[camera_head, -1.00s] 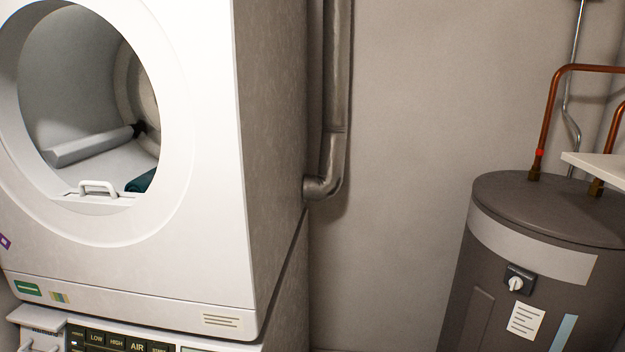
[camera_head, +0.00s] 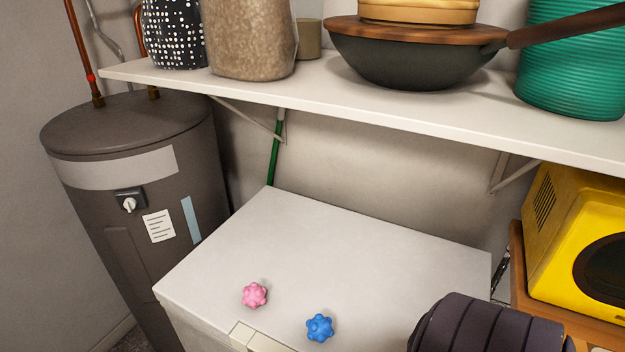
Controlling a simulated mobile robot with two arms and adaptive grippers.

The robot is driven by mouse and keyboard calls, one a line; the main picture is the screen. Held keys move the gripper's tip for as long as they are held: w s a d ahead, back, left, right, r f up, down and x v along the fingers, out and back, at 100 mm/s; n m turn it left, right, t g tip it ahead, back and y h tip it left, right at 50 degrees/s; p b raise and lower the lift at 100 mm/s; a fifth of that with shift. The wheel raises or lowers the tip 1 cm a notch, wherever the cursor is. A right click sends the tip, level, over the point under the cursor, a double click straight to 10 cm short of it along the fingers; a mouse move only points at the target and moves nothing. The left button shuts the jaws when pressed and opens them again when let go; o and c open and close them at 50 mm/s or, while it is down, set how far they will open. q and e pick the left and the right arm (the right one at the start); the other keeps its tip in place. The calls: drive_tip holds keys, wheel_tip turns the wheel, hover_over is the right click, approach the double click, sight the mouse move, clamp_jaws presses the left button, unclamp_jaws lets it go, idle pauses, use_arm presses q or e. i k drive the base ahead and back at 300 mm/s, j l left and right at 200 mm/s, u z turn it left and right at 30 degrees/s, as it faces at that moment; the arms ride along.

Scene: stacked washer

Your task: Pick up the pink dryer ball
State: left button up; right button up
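The pink dryer ball (camera_head: 255,295) is a small knobbly ball. It rests on the white lid of a chest (camera_head: 330,240), near the front edge and left of a blue knobbly ball (camera_head: 320,327). Nothing covers it or touches it. Neither of my grippers shows in the head view.
A grey water heater (camera_head: 130,190) stands left of the chest. A white shelf (camera_head: 420,112) above the chest holds a wok (camera_head: 410,60), jars and a green ribbed container (camera_head: 570,70). A dark ribbed object (camera_head: 485,328) is at the lower right, near a yellow appliance (camera_head: 580,240).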

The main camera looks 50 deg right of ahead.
sight(254, 294)
drive_tip(key=z, duration=1.05)
